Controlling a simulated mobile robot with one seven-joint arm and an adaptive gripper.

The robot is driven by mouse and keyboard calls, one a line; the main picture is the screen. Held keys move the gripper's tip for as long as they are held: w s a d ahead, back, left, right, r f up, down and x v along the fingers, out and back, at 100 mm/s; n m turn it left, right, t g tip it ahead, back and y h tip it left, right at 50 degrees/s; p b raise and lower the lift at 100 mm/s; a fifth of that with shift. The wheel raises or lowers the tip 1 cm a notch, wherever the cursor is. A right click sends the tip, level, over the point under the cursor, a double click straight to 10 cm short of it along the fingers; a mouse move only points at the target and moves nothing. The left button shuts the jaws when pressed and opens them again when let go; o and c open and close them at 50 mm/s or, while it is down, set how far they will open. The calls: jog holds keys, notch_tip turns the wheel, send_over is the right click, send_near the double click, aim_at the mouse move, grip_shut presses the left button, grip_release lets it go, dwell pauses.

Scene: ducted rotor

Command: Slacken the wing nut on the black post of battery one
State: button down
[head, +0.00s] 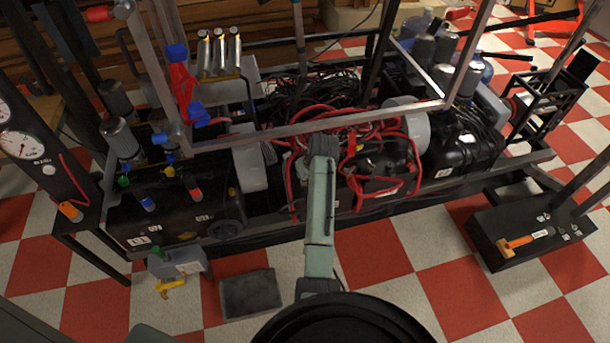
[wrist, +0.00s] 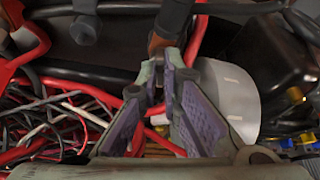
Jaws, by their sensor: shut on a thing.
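My gripper (head: 323,146) reaches down into the red and black cables in the middle of the rig in the head view. In the wrist view my gripper (wrist: 160,80) has its purple-padded fingers closed at the tips on a small part, which fits the wing nut. The fingers hide most of it, so I cannot tell its shape or turn. An orange-brown piece (wrist: 158,43) with a dark sleeve (wrist: 174,16) above it lies right beyond the fingertips. A black battery-like box (head: 383,163) with red cables stands right of my gripper. The post itself is hidden.
Red cable loops (wrist: 27,40) and a tangle of thin wires lie left of the fingers. A pale cylinder (wrist: 230,92) stands close on the right. A grey frame bar (head: 300,128) crosses behind my gripper.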

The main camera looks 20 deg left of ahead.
jog(key=c, duration=1.8)
grip_release()
jog(key=shift+f, duration=0.2)
jog(key=shift+o, duration=0.2)
jog(key=shift+r, duration=0.2)
jog(key=v, duration=1.1)
jog(key=shift+r, duration=0.3)
jog(key=shift+s+d, duration=0.1)
